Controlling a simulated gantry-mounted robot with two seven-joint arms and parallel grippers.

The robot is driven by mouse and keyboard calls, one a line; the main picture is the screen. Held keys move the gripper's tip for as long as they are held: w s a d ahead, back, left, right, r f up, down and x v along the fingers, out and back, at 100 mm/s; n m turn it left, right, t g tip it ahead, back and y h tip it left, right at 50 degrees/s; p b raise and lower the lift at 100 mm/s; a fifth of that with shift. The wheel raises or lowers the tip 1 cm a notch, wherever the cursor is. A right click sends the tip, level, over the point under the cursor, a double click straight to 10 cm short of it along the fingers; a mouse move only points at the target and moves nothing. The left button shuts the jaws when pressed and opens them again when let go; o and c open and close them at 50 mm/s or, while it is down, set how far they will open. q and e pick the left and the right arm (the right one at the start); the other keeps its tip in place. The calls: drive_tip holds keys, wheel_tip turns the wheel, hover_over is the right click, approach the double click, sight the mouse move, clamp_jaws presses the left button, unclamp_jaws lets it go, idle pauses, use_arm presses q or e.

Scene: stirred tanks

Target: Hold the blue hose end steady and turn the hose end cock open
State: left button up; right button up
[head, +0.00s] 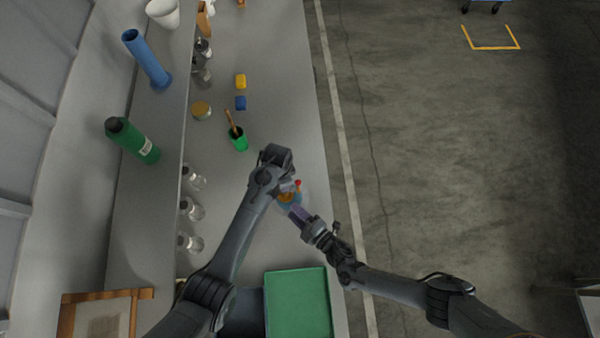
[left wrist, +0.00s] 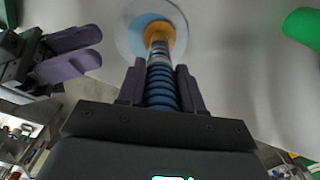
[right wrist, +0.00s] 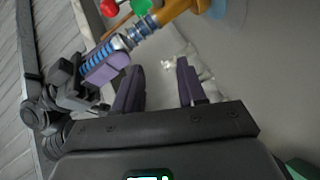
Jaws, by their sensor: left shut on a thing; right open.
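The blue ribbed hose end (left wrist: 162,92) runs from a metal collar and a brass-coloured fitting (left wrist: 160,36) on a round blue base. My left gripper (left wrist: 160,82) is shut around the hose end; its purple fingers also show on it in the right wrist view. There, a red knob (right wrist: 109,8) and a green knob (right wrist: 141,6) stand beside the metal coupling and brass body; I cannot tell which turns the cock. My right gripper (right wrist: 157,80) is open and empty, apart from the hose and knobs. In the head view, my arms partly hide the fitting.
A green tray (head: 298,302) lies at the bench's near end. A green cup (head: 238,140), yellow block (head: 240,81) and blue block (head: 240,103) stand farther up the bench. Several glass bottles line the left shelf edge. Both grippers are close together.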

drive_tip(key=a+r+m+g+y, duration=0.1)
drive_tip(key=a+r+g+y, duration=0.1)
drive_tip(key=a+g, duration=0.7)
drive_tip(key=w+d+r+m+g+h, duration=0.2)
drive_tip(key=d+m+g+h, duration=0.15)
drive_tip(key=d+g, duration=0.45)
drive_tip(key=w+d+r+t+h, duration=0.3)
drive_tip(key=w+d+r+h, duration=0.3)
drive_tip(key=w, duration=0.4)
drive_tip(key=shift+n+y, duration=0.35)
drive_tip(key=shift+y, duration=0.5)
drive_tip(key=x, duration=1)
drive_tip(key=shift+w+d+f, duration=0.15)
drive_tip(key=shift+d+f, duration=0.05)
drive_tip(key=shift+f, duration=0.3)
clamp_jaws()
